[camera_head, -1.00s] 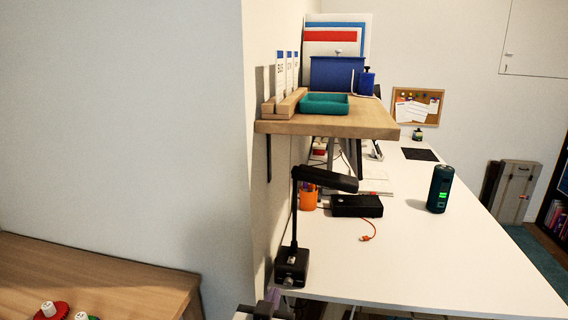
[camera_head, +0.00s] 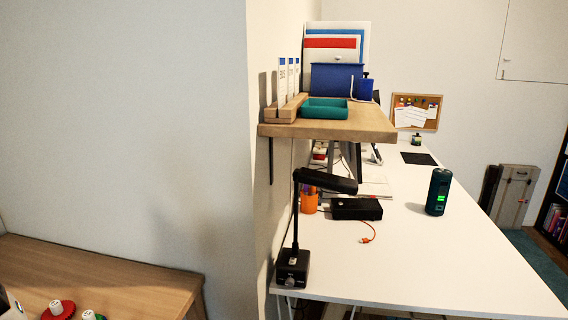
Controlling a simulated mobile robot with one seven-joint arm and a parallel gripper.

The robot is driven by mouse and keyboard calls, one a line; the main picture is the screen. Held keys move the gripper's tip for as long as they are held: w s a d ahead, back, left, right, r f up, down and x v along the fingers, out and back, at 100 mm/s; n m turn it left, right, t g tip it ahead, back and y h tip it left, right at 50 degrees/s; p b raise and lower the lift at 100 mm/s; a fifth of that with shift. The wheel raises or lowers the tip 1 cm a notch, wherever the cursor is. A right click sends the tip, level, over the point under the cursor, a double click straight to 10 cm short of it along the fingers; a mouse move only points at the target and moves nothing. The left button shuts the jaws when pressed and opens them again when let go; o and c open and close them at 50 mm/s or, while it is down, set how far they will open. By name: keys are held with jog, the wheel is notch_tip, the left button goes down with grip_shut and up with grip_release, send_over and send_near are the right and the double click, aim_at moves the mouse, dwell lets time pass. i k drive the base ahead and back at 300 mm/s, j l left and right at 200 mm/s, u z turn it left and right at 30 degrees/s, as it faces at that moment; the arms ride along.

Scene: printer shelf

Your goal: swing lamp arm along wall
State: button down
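The black desk lamp stands at the near left corner of the white desk, beside the wall. Its square base (camera_head: 292,268) sits at the desk's edge and its upright post (camera_head: 295,220) rises from it. Its lamp arm (camera_head: 326,181) reaches from the top of the post to the right over the desk, just below the wooden shelf's height in the picture. Nothing touches the lamp. My gripper does not show in this view, so its state is hidden.
A wooden shelf (camera_head: 350,126) with a teal tray (camera_head: 325,110) and blue box (camera_head: 336,79) hangs above. An orange pen cup (camera_head: 310,203), black box (camera_head: 357,209) and dark green cylinder (camera_head: 438,192) stand on the white desk (camera_head: 420,265). The desk's front right is clear.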

aim_at(296, 244)
jog(key=i+l+z, duration=0.25)
jog(key=z, duration=0.2)
jog(key=i+l+z, duration=0.4)
jog(key=k+j, duration=0.05)
jog(key=k, duration=0.05)
